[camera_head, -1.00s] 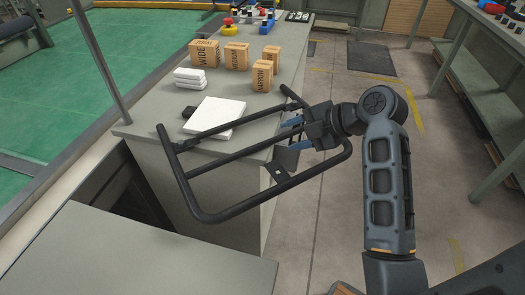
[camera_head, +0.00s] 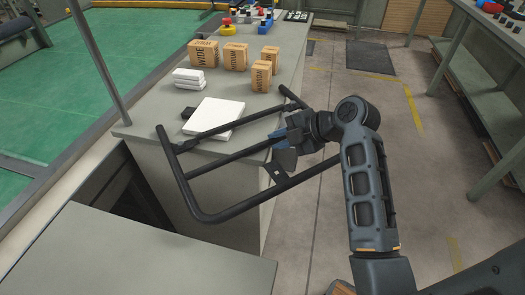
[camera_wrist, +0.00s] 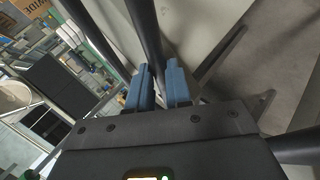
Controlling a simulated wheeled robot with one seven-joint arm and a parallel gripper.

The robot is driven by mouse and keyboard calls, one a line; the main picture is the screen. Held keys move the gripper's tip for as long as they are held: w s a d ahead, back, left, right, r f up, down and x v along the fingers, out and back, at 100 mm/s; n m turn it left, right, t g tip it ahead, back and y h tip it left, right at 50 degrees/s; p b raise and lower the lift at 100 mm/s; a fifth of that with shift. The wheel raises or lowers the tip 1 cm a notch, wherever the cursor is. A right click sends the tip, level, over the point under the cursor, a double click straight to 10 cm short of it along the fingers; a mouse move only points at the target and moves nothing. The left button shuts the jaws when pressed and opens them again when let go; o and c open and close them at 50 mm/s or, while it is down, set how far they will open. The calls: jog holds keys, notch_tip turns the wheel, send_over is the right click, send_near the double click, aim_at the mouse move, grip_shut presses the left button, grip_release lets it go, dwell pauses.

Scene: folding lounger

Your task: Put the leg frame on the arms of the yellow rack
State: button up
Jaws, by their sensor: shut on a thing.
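The leg frame (camera_head: 250,207) is a black tubular loop with a middle bar and a small plate. In the wrist view the bar (camera_wrist: 149,35) runs between the blue fingertips of my gripper (camera_wrist: 159,80). My arm hides the right end of the frame. I cannot make out the yellow rack in either view.
The workbench (camera_head: 150,128) carries a white sheet block (camera_head: 213,118), small white packs (camera_head: 189,79) and several cardboard boxes (camera_head: 235,56). A grey surface (camera_head: 140,255) stands at the near left. Open floor (camera_head: 385,120) lies to the right, before another table (camera_head: 485,100).

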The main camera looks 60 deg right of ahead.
grip_shut()
jog(key=shift+r, duration=0.2)
jog(key=w+d+r+b, duration=0.1)
jog(key=w+d+r, duration=0.3)
jog(key=d+r, duration=0.6)
jog(key=shift+w+d+r+b, duration=0.3)
jog(key=shift+w+d+r, duration=0.05)
jog(key=shift+r, duration=0.05)
dwell(0.4)
jog(key=shift+a, duration=0.1)
